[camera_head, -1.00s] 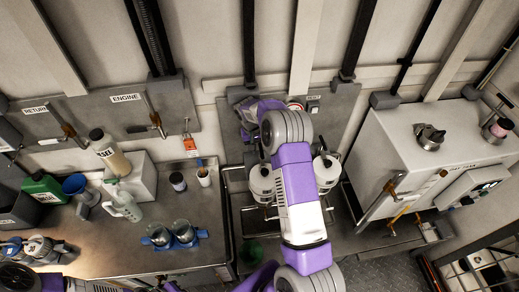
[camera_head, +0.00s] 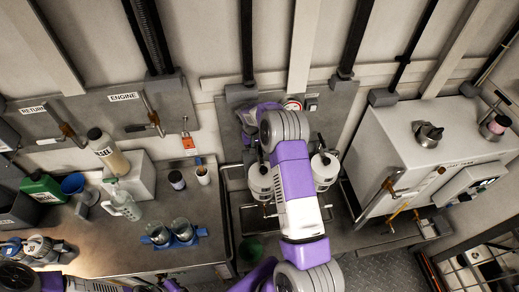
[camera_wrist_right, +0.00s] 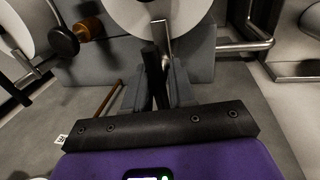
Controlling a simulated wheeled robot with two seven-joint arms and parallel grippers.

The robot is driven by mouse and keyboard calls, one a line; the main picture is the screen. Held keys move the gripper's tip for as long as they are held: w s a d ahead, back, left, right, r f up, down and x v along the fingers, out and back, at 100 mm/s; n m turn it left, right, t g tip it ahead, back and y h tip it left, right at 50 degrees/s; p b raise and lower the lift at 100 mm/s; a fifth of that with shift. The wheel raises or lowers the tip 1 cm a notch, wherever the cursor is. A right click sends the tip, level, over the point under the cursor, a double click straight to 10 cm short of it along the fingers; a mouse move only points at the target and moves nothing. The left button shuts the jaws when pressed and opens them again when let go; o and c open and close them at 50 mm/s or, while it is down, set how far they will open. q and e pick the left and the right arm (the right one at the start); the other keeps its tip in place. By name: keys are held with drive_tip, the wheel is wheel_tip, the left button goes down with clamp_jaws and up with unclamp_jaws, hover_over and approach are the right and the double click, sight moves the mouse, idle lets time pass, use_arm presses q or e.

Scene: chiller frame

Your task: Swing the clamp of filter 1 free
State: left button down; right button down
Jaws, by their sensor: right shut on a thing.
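Two white filter canisters stand side by side under the wall panel in the head view, the left one (camera_head: 260,181) and the right one (camera_head: 324,171). I cannot read which is filter 1. My right arm reaches over them, and its gripper is mostly hidden there behind its own wrist by the left canister. In the right wrist view, the dark fingers of my right gripper (camera_wrist_right: 155,80) are shut on a slim clamp handle (camera_wrist_right: 161,38) just below a white canister (camera_wrist_right: 155,12). The exact grip is hard to see.
A white box unit (camera_head: 435,150) stands to the right. The workbench (camera_head: 100,245) at left carries bottles, a blue funnel (camera_head: 73,184) and two jars in a blue holder (camera_head: 172,233). A pressure gauge (camera_head: 293,104) sits on the panel. A pipe (camera_wrist_right: 245,46) runs beside the canister.

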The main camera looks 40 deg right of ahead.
drive_tip(key=shift+a, duration=0.1)
drive_tip(key=shift+f+n+b, duration=0.1)
drive_tip(key=shift+n+b, duration=0.55)
drive_tip(key=shift+n, duration=0.25)
drive_tip(key=n+b, duration=0.1)
drive_tip(key=n, duration=0.1)
drive_tip(key=shift+n+t, duration=0.3)
drive_tip(key=shift+t, duration=0.1)
drive_tip(key=n+b, duration=0.1)
drive_tip(key=n, duration=0.3)
drive_tip(key=shift+s+n+t+b, duration=0.1)
drive_tip(key=shift+n+t+b, duration=0.2)
drive_tip(key=shift+t+b, duration=0.1)
drive_tip(key=n, duration=0.4)
drive_tip(key=shift+s+t, duration=0.1)
drive_tip(key=shift+t, duration=0.3)
drive_tip(key=shift+n+t+y+p, duration=0.35)
drive_tip(key=shift+n+y, duration=0.15)
drive_tip(key=shift+n, duration=2)
drive_tip(key=shift+f, duration=0.1)
drive_tip(key=c, duration=1)
unclamp_jaws()
drive_tip(key=shift+s, duration=0.1)
